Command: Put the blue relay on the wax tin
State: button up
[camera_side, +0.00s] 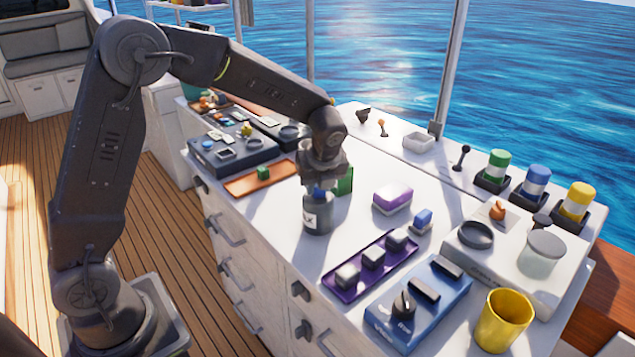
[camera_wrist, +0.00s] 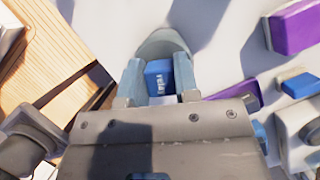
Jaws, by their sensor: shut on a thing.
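The wax tin (camera_side: 317,217) is a dark grey cylinder with a white label, upright on the white counter. My gripper (camera_side: 320,184) points down right over it and is shut on the blue relay (camera_wrist: 158,77). In the wrist view the relay, with white lettering, sits between my two fingertips (camera_wrist: 160,88), in front of the tin's round grey top (camera_wrist: 162,43). In the side view only a little blue of the relay (camera_side: 319,191) shows at the tin's top. I cannot tell whether the relay touches the tin.
A green block (camera_side: 345,180) stands close behind the gripper. A purple block (camera_side: 393,197), a smaller blue block (camera_side: 422,218) and a purple tray (camera_side: 342,293) of blocks lie to the right. An orange tray (camera_side: 250,186) lies left.

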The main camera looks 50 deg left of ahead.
jog(key=o, duration=0.9)
jog(key=shift+f, duration=0.1)
jog(key=v, duration=1.2)
jog(key=shift+s+d+r+n+t+h, duration=0.15)
jog(key=shift+s+d+n+t+h, duration=0.35)
jog(key=shift+s+n, duration=3.3)
jog(key=shift+s+d+r+n+t+h, duration=0.2)
jog(key=shift+s+n+t+h, duration=0.6)
jog(key=shift+s+n, duration=3.05)
jog(key=shift+s+d+r+n+t+h, duration=0.15)
jog(key=shift+s+d+n+t+h, duration=0.4)
jog(key=shift+s+n, duration=3.25)
jog(key=shift+s+a, duration=0.1)
jog(key=shift+a, duration=0.05)
